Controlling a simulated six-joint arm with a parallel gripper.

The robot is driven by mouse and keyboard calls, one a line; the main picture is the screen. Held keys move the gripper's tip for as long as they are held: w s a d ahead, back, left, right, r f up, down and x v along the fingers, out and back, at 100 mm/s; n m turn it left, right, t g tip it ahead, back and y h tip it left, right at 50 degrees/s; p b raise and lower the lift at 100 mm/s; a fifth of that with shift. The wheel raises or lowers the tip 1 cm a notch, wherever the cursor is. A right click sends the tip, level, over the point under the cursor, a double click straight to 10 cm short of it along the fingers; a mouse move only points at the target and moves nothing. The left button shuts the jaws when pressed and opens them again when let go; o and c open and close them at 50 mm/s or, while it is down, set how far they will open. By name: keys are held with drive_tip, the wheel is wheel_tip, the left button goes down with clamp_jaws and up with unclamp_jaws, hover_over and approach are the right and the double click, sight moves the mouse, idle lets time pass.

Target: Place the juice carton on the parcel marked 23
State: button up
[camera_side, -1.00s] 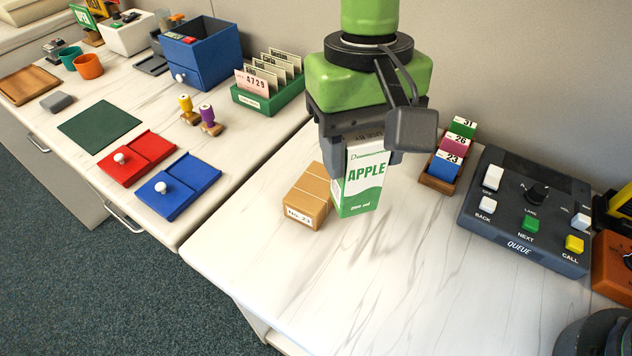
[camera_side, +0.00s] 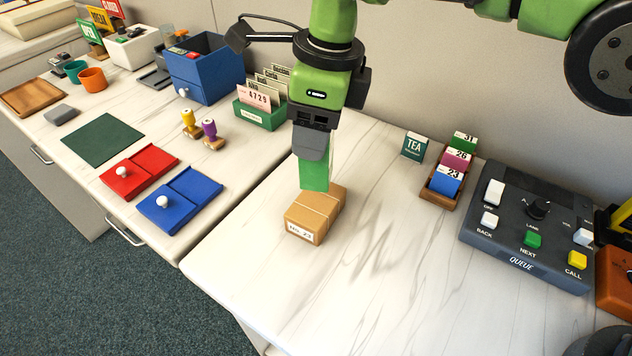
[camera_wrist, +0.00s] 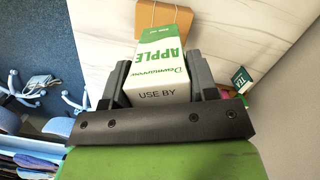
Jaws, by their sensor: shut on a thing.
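My gripper (camera_side: 313,150) is shut on a green and white apple juice carton (camera_side: 314,176). The carton is upright, and its lower green part shows below the jaws. The brown parcel marked No. 23 (camera_side: 312,222) lies on the white counter under the carton. In the side view the carton's lower end overlaps the parcel's back part; I cannot tell whether they touch. In the wrist view the carton (camera_wrist: 160,65) is between the two fingers, with its APPLE print showing, and the parcel (camera_wrist: 165,16) is partly hidden beyond it.
A small TEA box (camera_side: 414,147) and a rack of numbered cards (camera_side: 441,188) stand behind to the right. The queue panel (camera_side: 525,245) is at the right. A green card tray (camera_side: 262,115) is at the left. The counter in front of the parcel is clear.

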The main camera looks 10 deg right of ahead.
drive_tip(key=shift+f, duration=2.3)
drive_tip(key=shift+f, duration=0.1)
drive_tip(key=o, duration=1)
drive_tip(key=r, duration=0.4)
drive_tip(key=d+r, duration=0.1)
drive_tip(key=r, duration=0.7)
drive_tip(key=shift+s+d, duration=0.35)
drive_tip(key=shift+r, duration=0.1)
